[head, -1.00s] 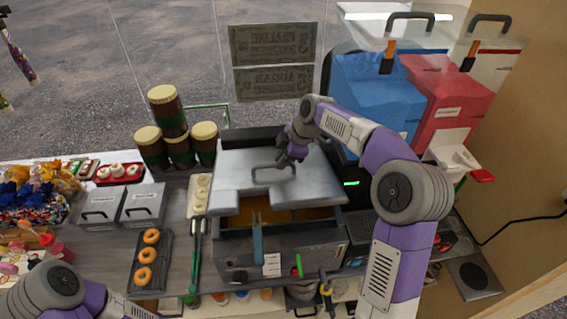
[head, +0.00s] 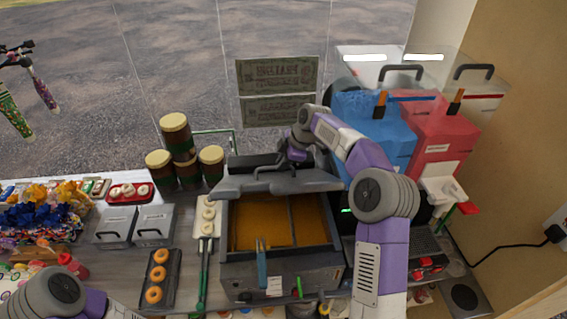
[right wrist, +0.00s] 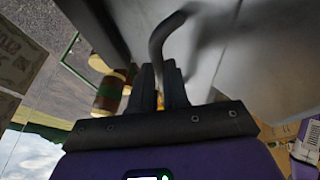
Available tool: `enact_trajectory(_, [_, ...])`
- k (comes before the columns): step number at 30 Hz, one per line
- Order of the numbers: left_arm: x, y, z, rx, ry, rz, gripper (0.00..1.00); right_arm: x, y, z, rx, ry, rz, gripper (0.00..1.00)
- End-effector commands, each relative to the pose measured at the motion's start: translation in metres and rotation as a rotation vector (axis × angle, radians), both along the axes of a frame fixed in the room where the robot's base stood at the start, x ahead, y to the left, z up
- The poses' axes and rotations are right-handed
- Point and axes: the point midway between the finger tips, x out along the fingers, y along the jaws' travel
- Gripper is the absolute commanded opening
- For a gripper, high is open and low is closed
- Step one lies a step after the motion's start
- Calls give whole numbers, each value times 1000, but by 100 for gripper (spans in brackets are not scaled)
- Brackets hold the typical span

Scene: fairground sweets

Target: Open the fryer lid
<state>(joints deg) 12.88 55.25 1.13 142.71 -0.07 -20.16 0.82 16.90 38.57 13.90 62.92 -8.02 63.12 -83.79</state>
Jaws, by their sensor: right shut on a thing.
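The grey fryer lid (head: 240,184) is tilted up at the back of the fryer (head: 235,272), seen nearly edge-on in the head view. Below it the well of orange-brown oil (head: 262,228) is in plain sight, with a divider across it. My right gripper (head: 297,156) is at the top of the lid, shut on the lid handle (head: 268,168). In the right wrist view the fingers (right wrist: 162,82) are closed at the dark curved handle (right wrist: 160,38), with the blurred lid (right wrist: 215,45) beyond. My left forearm enters at the lower left; its gripper is out of frame.
A blue dispenser (head: 372,125) and a red one (head: 440,140) stand to the right, close to my right arm. Brown jars with cream lids (head: 175,135) stand behind left. Tongs (head: 203,275) and a doughnut tray (head: 175,293) lie left of the fryer.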

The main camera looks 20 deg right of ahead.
Motion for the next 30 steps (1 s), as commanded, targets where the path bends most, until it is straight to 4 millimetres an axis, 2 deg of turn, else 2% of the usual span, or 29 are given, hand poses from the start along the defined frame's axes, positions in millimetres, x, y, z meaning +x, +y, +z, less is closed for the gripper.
enact_trajectory(1, [0, 0, -1, 0, 0, 0, 0, 0, -4, -9, -8, 6, -5, 0])
enact_trajectory(7, [0, 0, -1, 0, 0, 0, 0, 0, -4, -9, -8, 7, -6, 0])
enact_trajectory(8, [0, 0, -1, 0, 0, 0, 0, 0, -4, -9, -9, 8, -6, 16])
enact_trajectory(12, [0, 0, -1, 0, 0, 0, 0, 0, -3, -8, -7, 6, -5, 38])
enact_trajectory(13, [0, 0, -1, 0, 0, 0, 0, 0, -3, -7, -7, 6, -5, 40])
enact_trajectory(30, [0, 0, 0, 0, 0, 0, 0, 1, -1, -3, -2, 0, -2, 40])
